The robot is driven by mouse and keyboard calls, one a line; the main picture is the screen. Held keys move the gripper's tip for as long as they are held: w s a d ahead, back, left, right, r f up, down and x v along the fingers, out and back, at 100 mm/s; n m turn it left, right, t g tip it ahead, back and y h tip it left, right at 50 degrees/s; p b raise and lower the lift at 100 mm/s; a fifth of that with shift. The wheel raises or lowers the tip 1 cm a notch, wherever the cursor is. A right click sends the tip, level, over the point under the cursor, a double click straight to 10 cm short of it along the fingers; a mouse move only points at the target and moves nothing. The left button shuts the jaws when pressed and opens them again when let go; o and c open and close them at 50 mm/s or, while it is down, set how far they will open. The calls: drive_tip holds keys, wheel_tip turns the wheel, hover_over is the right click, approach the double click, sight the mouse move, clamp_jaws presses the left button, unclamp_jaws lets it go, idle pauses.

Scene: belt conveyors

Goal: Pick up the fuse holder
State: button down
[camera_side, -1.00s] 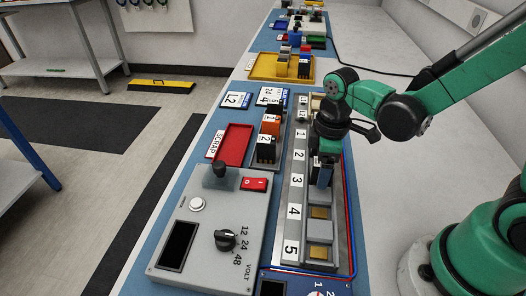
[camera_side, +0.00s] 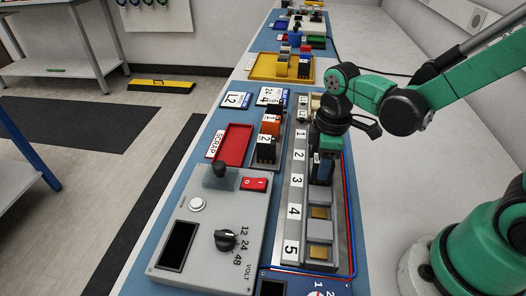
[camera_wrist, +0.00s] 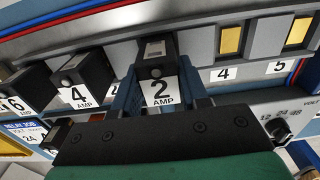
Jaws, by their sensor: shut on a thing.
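The fuse holder (camera_wrist: 157,62) is a black block with a white "2 AMP" label, in the middle of the wrist view. My gripper (camera_wrist: 160,80) is shut on it, with one blue finger on each side. In the side view my gripper (camera_side: 322,172) is over the grey rail, near the "3" position, and hides most of the holder. I cannot tell whether the holder's base is clear of its slot.
Black "4 AMP" (camera_wrist: 84,78) and "6" (camera_wrist: 22,92) holders stand to the left along the rail (camera_side: 293,212). Slots 4 and 5 show bare brass contacts (camera_side: 319,212). A red scrap tray (camera_side: 232,145) and a grey tester box (camera_side: 205,240) lie left of the rail.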

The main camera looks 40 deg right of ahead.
wheel_tip(320, 180, up, 19)
idle(0.4)
drive_tip(key=shift+r, duration=0.25)
drive_tip(key=shift+r, duration=2.35)
drive_tip(key=c, duration=1.3)
unclamp_jaws()
clamp_jaws()
drive_tip(key=shift+s+a+f, duration=1.75)
drive_tip(key=shift+s+f, duration=0.05)
drive_tip(key=shift+f, duration=2.05)
drive_tip(key=shift+s+a+f, duration=1.75)
drive_tip(key=shift+a+f, duration=0.05)
drive_tip(key=shift+f, duration=2.1)
drive_tip(key=shift+s+a+f, duration=1.75)
drive_tip(key=shift+s+f, duration=0.05)
drive_tip(key=shift+f, duration=2.05)
